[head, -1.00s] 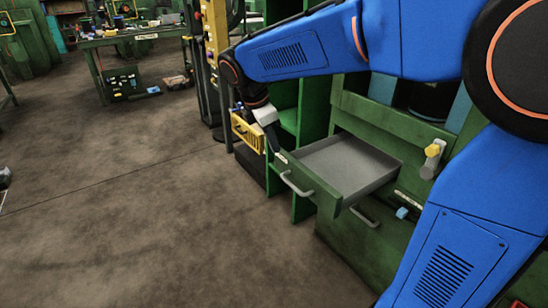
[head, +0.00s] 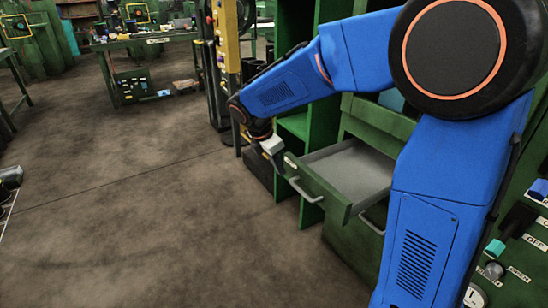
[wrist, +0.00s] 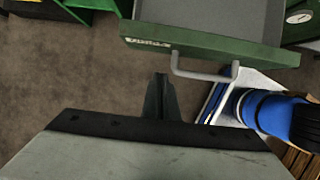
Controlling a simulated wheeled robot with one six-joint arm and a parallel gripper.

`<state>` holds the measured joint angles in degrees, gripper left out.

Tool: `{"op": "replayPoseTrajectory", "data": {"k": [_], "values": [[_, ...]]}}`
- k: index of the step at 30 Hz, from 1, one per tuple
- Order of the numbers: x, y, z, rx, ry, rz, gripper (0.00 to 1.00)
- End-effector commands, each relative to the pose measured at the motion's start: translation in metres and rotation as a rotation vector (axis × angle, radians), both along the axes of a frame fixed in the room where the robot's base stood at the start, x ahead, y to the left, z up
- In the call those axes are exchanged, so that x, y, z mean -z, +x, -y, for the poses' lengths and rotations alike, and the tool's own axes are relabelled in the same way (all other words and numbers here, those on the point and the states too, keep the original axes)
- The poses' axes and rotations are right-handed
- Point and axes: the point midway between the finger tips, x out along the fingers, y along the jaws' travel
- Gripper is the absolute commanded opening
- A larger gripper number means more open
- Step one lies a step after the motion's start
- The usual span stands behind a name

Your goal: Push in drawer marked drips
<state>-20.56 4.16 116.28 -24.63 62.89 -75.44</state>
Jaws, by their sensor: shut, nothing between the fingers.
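The open green drawer (head: 318,188) sticks out of the green cabinet, with a bare grey inside (head: 350,170) and a pale bar handle on its front. The drawer front also shows at the top of the wrist view (wrist: 215,48), with a small label (wrist: 148,42) too blurred to read surely. The handle (wrist: 204,76) is to the right of the label. My gripper (head: 279,167) is shut and empty, outside the drawer near the label end of its front. In the wrist view its fingers (wrist: 160,97) appear below the front, apart from the handle.
Green open shelving (head: 297,60) stands left of the cabinet, behind my arm. A panel with knobs and OPEN and OFF labels (head: 515,250) is at the right. A cluttered workbench (head: 145,42) is far left. The floor (head: 150,220) in front is clear.

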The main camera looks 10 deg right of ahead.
Motion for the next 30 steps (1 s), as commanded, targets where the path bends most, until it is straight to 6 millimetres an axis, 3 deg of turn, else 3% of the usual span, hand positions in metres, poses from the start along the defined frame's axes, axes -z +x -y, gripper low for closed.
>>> {"op": "replayPoseTrajectory", "data": {"k": [9, 25, 30], "values": [[0.000, 0.011, 0.033, 0.001, 0.000, 0.000, 0.00], [0.000, 0.012, 0.039, 0.000, 0.000, 0.001, 0.00], [-0.001, 0.016, 0.050, 0.001, 0.001, 0.002, 0.00]]}}
